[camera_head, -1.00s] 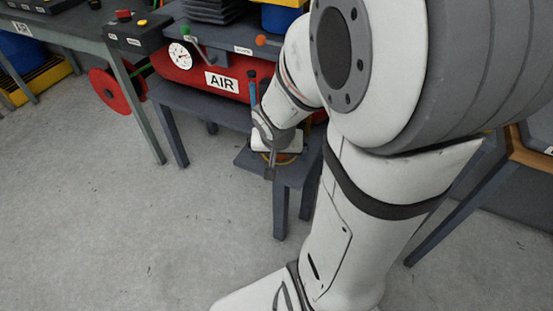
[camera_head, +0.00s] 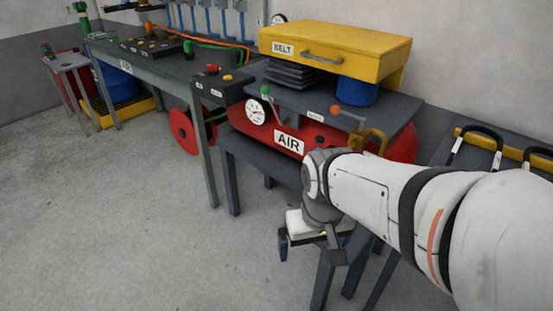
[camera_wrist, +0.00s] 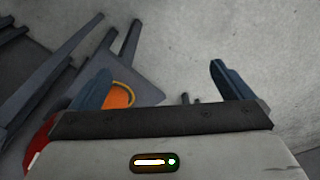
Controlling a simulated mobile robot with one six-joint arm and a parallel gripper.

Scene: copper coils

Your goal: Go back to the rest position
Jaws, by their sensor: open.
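My gripper (camera_head: 313,256) hangs beside the low grey bench in the head view, in front of the red air tank. In the wrist view my gripper (camera_wrist: 160,72) has its two dark fingers wide apart, with nothing between their tips. An orange round thing with a copper-coloured rim (camera_wrist: 121,97) lies on a grey platform (camera_wrist: 146,92) behind the left finger, which partly covers it. It is apart from my gripper. In the head view my arm hides that spot.
The red tank marked AIR (camera_head: 262,132) stands on the grey bench (camera_head: 232,180). A yellow BELT box (camera_head: 340,45) sits above it. A long grey table (camera_head: 150,70) and a red reel (camera_head: 184,131) are on the left. The floor (camera_head: 110,230) at front left is clear.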

